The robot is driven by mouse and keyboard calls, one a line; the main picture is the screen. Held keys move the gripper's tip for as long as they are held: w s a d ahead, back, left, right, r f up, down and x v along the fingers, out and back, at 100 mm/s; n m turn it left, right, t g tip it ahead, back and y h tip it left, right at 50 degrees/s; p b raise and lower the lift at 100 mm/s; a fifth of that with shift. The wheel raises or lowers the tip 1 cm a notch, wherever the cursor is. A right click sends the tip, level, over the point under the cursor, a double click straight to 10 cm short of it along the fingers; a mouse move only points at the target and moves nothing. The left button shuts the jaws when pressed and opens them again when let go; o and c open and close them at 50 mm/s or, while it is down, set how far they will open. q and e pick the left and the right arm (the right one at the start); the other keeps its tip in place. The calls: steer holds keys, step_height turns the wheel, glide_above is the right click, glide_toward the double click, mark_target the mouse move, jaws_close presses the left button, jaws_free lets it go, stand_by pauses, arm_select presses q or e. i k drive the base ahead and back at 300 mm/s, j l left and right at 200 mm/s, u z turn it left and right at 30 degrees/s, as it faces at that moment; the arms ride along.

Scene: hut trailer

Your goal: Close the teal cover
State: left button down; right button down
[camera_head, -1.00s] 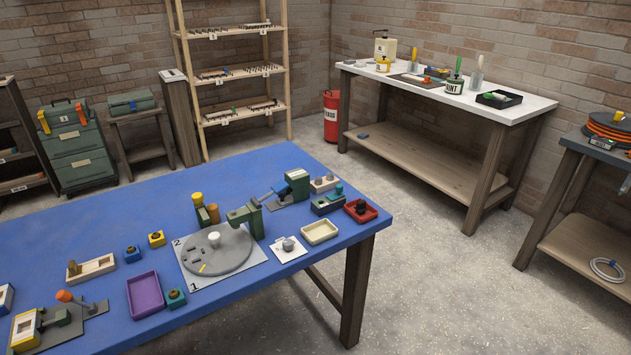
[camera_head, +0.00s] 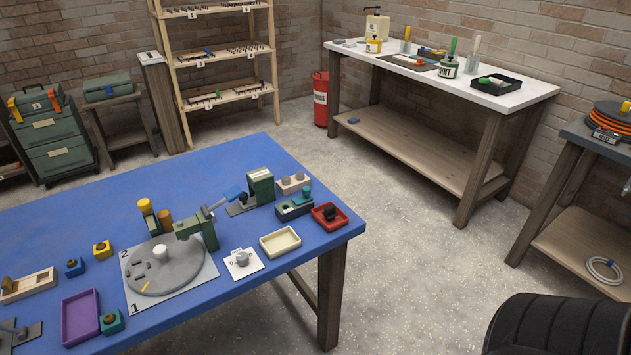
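A small dark green box (camera_head: 294,211) stands near the far right corner of the blue table. A small teal piece (camera_head: 306,193) rises at its right end; it may be the teal cover, but it is too small to tell its exact angle. Another teal-green block (camera_head: 111,322) with a brown knob sits beside the purple tray at the near left. Neither of my grippers is in view, and nothing is seen touching the box.
A red tray (camera_head: 330,223) and a cream tray (camera_head: 280,242) lie near the box, with a green press (camera_head: 260,186) behind it. Clear floor lies right of the blue table (camera_head: 215,315). A black ribbed shape (camera_head: 560,328), which I cannot identify, fills the lower right corner.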

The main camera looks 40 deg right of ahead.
mark_target(306, 196)
steer(key=l+u, duration=0.3)
steer(key=l, duration=1.55)
steer(key=i, duration=0.05)
